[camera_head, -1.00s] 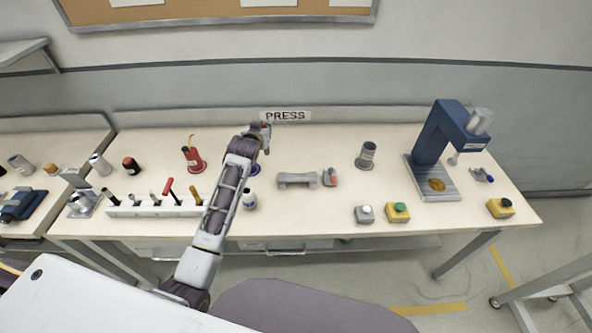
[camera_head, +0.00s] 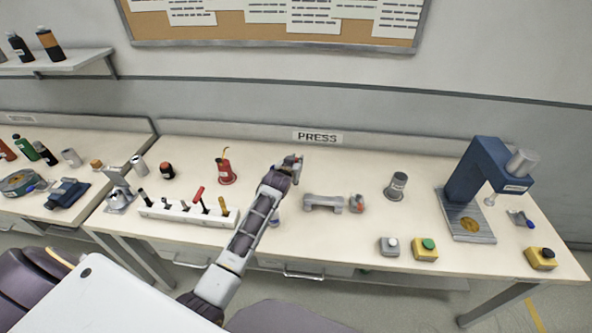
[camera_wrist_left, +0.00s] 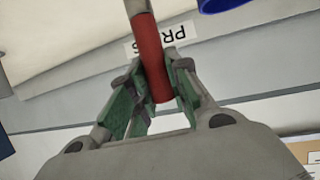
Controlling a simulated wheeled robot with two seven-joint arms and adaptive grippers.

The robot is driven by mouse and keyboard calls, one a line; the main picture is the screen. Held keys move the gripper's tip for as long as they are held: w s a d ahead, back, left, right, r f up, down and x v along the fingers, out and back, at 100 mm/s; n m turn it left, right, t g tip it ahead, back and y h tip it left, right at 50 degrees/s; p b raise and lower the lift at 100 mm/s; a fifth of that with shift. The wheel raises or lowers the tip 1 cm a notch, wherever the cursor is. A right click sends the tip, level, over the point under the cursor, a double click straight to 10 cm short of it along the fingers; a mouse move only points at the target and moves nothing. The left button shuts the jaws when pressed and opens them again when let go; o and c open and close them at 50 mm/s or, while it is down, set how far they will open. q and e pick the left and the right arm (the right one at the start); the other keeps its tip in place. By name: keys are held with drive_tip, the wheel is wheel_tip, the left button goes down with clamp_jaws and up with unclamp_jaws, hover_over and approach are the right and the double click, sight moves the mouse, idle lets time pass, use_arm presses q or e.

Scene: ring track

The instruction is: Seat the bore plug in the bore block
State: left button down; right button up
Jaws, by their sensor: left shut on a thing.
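My left gripper (camera_head: 291,161) is over the back middle of the bench, just below the PRESS sign in the head view. In the left wrist view its green-padded fingers (camera_wrist_left: 155,95) are shut on a red cylinder with a grey end (camera_wrist_left: 152,58), which looks like the bore plug. The grey end points away from the palm. A grey block with raised ends (camera_head: 323,203) lies on the bench to the right of my arm, with a small grey and red item (camera_head: 357,204) beside it. I cannot tell which thing is the bore block. My right gripper is out of view.
A blue press (camera_head: 483,185) stands at the right. Part of a blue ring (camera_wrist_left: 222,4) shows in the left wrist view.

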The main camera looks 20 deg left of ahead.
use_arm(q)
drive_tip(key=shift+f, duration=2)
drive_tip(key=c, duration=1.3)
unclamp_jaws()
drive_tip(key=shift+c, duration=0.2)
drive_tip(key=v, duration=1.2)
drive_tip(key=shift+o, duration=0.2)
